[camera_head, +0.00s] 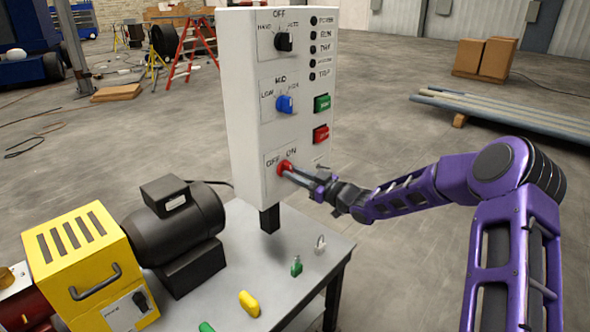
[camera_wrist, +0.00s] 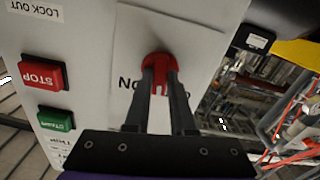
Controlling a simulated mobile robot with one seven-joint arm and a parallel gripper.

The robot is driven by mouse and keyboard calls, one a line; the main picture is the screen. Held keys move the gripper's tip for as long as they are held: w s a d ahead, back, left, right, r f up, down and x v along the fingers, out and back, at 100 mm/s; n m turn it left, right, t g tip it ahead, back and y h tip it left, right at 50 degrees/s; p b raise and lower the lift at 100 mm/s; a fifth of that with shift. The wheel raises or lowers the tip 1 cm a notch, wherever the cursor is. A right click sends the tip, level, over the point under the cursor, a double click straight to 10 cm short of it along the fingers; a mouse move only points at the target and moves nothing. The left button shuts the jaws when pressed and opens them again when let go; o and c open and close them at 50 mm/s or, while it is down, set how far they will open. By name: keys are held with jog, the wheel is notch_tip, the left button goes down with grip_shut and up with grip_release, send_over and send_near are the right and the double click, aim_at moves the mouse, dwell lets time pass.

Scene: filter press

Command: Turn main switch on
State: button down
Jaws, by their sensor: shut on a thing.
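The main switch is a red rotary knob (camera_head: 286,167) low on the front of the white control box (camera_head: 240,110), under the printed words OFF and ON. My gripper (camera_head: 290,171) reaches it from the right and is shut on the knob. In the wrist view the red knob (camera_wrist: 158,68) sits between the two dark fingertips (camera_wrist: 160,80). The fingers partly hide the knob and the lettering beside it, so I cannot tell exactly which word it points to.
Above the switch are a blue selector (camera_head: 285,104), a black selector (camera_head: 284,42), a green button (camera_head: 322,103) and a red button (camera_head: 321,134). A padlock (camera_head: 320,245) and several small coloured items lie on the grey table (camera_head: 262,272). A black motor (camera_head: 180,225) stands left.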

jog(key=m+p, duration=0.4)
jog(key=m, duration=0.6)
jog(key=shift+m, duration=0.3)
dwell(0.4)
jog(key=c, duration=0.8)
grip_release()
jog(key=shift+o, duration=0.2)
jog(key=v, duration=1.7)
jog(key=shift+s+d, duration=0.2)
jog(key=shift+f, duration=0.2)
